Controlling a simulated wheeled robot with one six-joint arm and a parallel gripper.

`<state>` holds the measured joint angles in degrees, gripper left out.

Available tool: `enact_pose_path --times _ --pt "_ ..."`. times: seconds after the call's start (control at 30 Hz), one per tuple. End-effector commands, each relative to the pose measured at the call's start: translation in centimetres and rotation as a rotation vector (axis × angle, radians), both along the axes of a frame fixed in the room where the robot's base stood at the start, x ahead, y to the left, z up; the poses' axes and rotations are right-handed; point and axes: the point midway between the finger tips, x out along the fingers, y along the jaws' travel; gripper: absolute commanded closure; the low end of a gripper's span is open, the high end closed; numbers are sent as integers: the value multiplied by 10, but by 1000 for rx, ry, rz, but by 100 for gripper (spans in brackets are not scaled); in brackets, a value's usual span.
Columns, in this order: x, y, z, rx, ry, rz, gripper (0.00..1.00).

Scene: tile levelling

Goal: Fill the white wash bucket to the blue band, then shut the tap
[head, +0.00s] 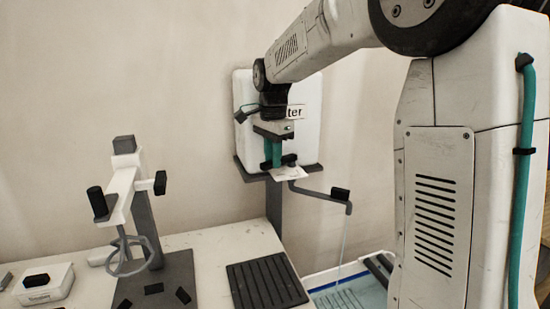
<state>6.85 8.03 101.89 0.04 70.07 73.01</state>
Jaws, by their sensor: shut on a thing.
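My gripper (278,163) points down in front of the white water tank (311,144). Its jaws are shut on a small white flat piece (291,174). I cannot tell whether this piece is part of the tap. The grey tap spout (322,194) runs right from below the tank and bends down, with a black knob (340,193) near its end. A thin pale stream (344,238) falls from the spout. Below it is a pale-rimmed container with a blue inside (334,274), cut off by the picture edge and partly behind my arm.
A stand with a white arm and grey ring whisk (128,247) is at left. A white box with a black top (43,284) sits at lower left. A black ribbed mat (265,284) lies on the pale bench (215,247). My arm blocks the right side.

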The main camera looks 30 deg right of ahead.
Motion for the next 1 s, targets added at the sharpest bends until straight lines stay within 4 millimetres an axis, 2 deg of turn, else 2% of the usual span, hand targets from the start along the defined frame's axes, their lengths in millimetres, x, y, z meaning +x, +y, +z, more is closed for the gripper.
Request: enact_pose_path --times 0.3,0.73,0.77,0.8,0.83,1.0 --pt "7 1 1 -2 -2 -88 100" --pt "7 1 1 -2 -1 -96 100" --pt "7 1 1 -2 -1 -96 75" --pt "7 1 1 -2 -1 -96 64" --pt "7 1 1 -2 -1 -96 58" --pt "7 1 1 -1 0 -96 58"
